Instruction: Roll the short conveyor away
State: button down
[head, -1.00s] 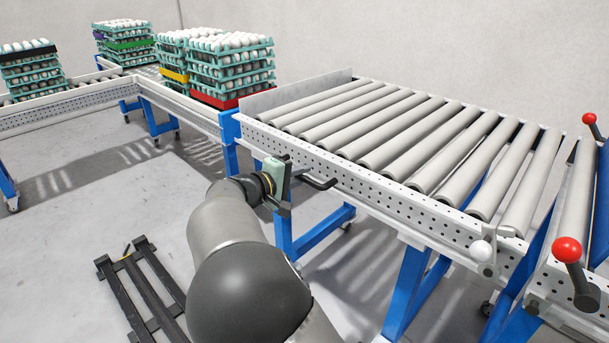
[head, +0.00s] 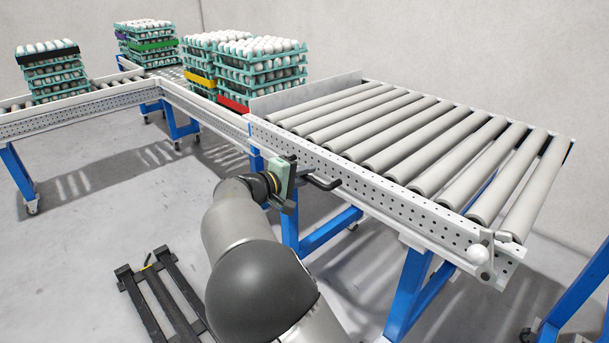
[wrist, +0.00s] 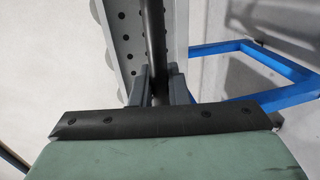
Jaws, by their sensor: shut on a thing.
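The short conveyor (head: 330,157) has grey rollers, a perforated pale side rail and blue legs, and fills the right half of the head view. A black handle (head: 325,183) sticks out from its near side rail. My gripper (head: 296,183) is at this handle, beside the rail. In the wrist view, my gripper's two fingers (wrist: 160,86) are shut around the dark handle bar (wrist: 155,35), with the perforated rail (wrist: 122,45) just beyond. In the head view the fingertips are small and partly hidden by the wrist.
A longer conveyor (head: 75,117) runs at the left, with several stacks of egg trays (head: 262,72) on it. A lever with a white knob (head: 478,254) is at the short conveyor's near right corner. Blue legs (head: 572,305) stand further right, across a gap. A black frame (head: 160,300) lies on the floor.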

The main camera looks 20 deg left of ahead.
jog(key=shift+s+a, duration=0.2)
jog(key=c, duration=1.5)
grip_release()
jog(key=shift+o, duration=0.2)
jog(key=shift+r, duration=0.1)
jog(key=p+v, duration=0.3)
jog(key=v, duration=1.4)
jog(key=shift+s+p, duration=0.2)
jog(key=shift+p, duration=0.2)
jog(key=shift+a, duration=0.1)
